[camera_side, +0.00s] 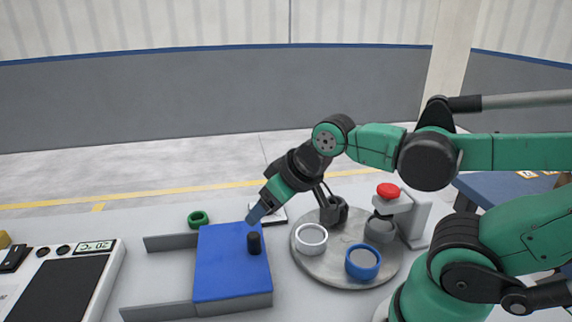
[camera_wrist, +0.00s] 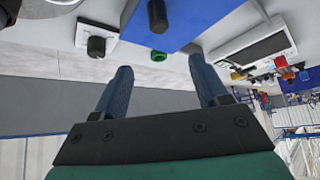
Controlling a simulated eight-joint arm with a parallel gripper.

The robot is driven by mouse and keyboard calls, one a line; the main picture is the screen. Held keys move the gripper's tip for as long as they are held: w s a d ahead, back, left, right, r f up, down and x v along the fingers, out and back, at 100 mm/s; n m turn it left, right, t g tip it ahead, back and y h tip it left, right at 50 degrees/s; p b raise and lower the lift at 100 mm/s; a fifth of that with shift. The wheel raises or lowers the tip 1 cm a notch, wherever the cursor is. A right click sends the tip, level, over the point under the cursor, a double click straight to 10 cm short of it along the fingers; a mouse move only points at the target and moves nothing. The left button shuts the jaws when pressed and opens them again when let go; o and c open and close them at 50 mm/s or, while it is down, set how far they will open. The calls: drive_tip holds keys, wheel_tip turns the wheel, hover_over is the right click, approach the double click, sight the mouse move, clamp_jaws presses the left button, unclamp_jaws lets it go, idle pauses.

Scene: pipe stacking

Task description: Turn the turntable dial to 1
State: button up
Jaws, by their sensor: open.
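A white square plate (camera_wrist: 82,36) with a black round dial (camera_wrist: 96,47) is at the upper left in the wrist view. In the side view part of the white plate (camera_side: 276,217) shows behind my gripper, and its dial is hidden. No number or pointer on the dial is readable. The grey round turntable (camera_side: 313,268) stands right of my gripper, carrying a white ring (camera_side: 311,249), a blue ring (camera_side: 363,274) and a grey ring (camera_side: 380,237). My gripper (camera_side: 255,216) is open and empty, pointing down left above the table; its two fingers (camera_wrist: 158,74) are spread wide.
A blue-topped block (camera_side: 222,262) with a black knob (camera_side: 254,242) lies in front of my gripper between grey rails. A green ring (camera_side: 198,219) is behind it. A red-topped stand (camera_side: 388,190) is at the turntable's right, and a scale (camera_side: 70,285) at far left.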

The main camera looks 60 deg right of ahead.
drive_tip(key=shift+o, duration=0.2)
drive_tip(key=shift+w+d+r+m, duration=0.15)
drive_tip(key=shift+w+d+m, duration=0.15)
drive_tip(key=shift+m, duration=0.2)
drive_tip(key=w+d+f+m+g, duration=0.2)
drive_tip(key=w+d+m, duration=0.1)
drive_tip(key=m, duration=0.6)
drive_tip(key=w+d+f+m+g, duration=0.2)
drive_tip(key=w+d+m, duration=0.2)
drive_tip(key=m, duration=0.5)
drive_tip(key=w+d+f+m+g, duration=0.2)
drive_tip(key=d+m, duration=0.3)
drive_tip(key=m, duration=0.4)
drive_tip(key=shift+w+d+f+g, duration=0.1)
drive_tip(key=shift+w+d+g, duration=0.1)
drive_tip(key=shift+w, duration=0.25)
drive_tip(key=shift+w+d+g, duration=0.15)
drive_tip(key=shift+w+g, duration=0.05)
drive_tip(key=shift+w, duration=0.25)
drive_tip(key=shift+d+f+m, duration=0.2)
drive_tip(key=shift+f+m, duration=0.15)
drive_tip(key=shift+m, duration=0.05)
drive_tip(key=shift+f, duration=0.35)
wheel_tip(320, 180, down, 5)
drive_tip(key=shift+r, duration=0.1)
